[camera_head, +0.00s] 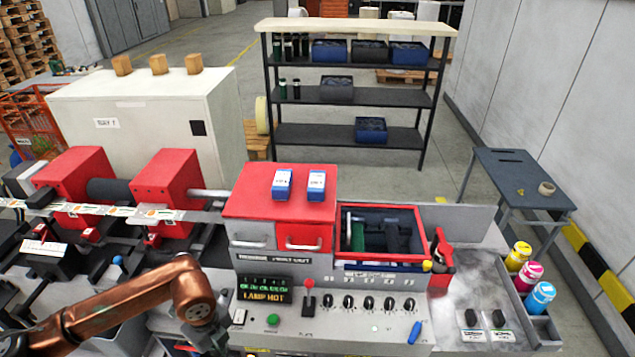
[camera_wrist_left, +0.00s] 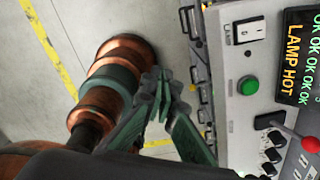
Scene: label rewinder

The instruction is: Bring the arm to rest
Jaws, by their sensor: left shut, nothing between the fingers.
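My copper left arm comes in from the left in the head view and bends down at the front edge of the machine, left of the control panel (camera_head: 330,322). Its gripper is below the picture there. In the left wrist view my left gripper (camera_wrist_left: 158,85) is shut and empty, with its dark green fingers together. It is apart from the panel front, which is to the right in that view. Another copper arm link of mine lies close beside the fingers. My right gripper is not in view.
The panel carries a green button (camera_head: 272,320), a red-knobbed lever (camera_head: 309,297) and a lit display (camera_head: 264,290) reading LAMP HOT. An open red-rimmed bay (camera_head: 428,240) is behind it. Coloured bottles (camera_head: 540,297) stand at right. Floor (camera_wrist_left: 62,120) shows beside the machine.

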